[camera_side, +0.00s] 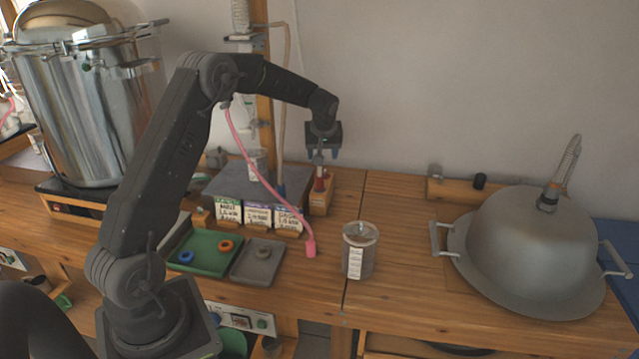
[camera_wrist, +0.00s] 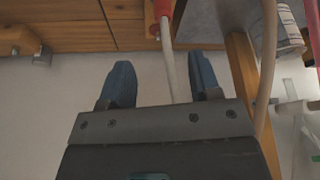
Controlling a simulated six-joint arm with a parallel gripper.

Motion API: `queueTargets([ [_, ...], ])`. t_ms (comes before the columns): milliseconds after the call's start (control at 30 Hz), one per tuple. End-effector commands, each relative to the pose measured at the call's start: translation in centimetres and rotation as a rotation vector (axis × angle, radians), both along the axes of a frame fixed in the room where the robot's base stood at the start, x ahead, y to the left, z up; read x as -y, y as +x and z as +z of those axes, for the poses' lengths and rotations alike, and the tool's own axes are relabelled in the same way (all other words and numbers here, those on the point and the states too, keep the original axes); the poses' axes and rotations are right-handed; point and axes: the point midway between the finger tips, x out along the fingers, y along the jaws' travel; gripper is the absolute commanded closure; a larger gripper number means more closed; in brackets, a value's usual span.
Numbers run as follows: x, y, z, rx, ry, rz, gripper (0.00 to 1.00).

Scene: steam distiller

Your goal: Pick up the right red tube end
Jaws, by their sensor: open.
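A red tube end (camera_side: 320,183) stands upright at the small wooden block on the bench; a pale stem rises from it toward my gripper. My gripper (camera_side: 323,154) is open, with blue fingers pointing down above this red piece. In the wrist view, my gripper (camera_wrist: 160,75) has its fingers apart, with the pale stem (camera_wrist: 169,65) passing between them in the picture. The red piece (camera_wrist: 162,10) shows at the top edge. I cannot tell whether the stem is touched. A pink tube (camera_side: 250,165) hangs down to a pink end (camera_side: 311,248) near the bench front.
A glass jar (camera_side: 360,250) stands to the right of the pink end. Labelled boxes (camera_side: 257,215) stand left of the wooden block (camera_side: 323,203). Green (camera_side: 210,262) and grey (camera_side: 252,270) trays lie in front. A metal dome (camera_side: 530,235) is at right, a steel pot (camera_side: 90,110) at left.

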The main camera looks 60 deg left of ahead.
Motion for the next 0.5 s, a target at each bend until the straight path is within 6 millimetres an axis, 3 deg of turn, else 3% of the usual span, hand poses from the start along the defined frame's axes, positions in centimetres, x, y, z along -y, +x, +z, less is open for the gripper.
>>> queueTargets([
  [200,-1.5,0.7,-4.1,-0.004,-0.003,0.001,0.43],
  [500,-2.4,1.3,-6.6,-0.001,-0.001,-0.001,0.43],
])
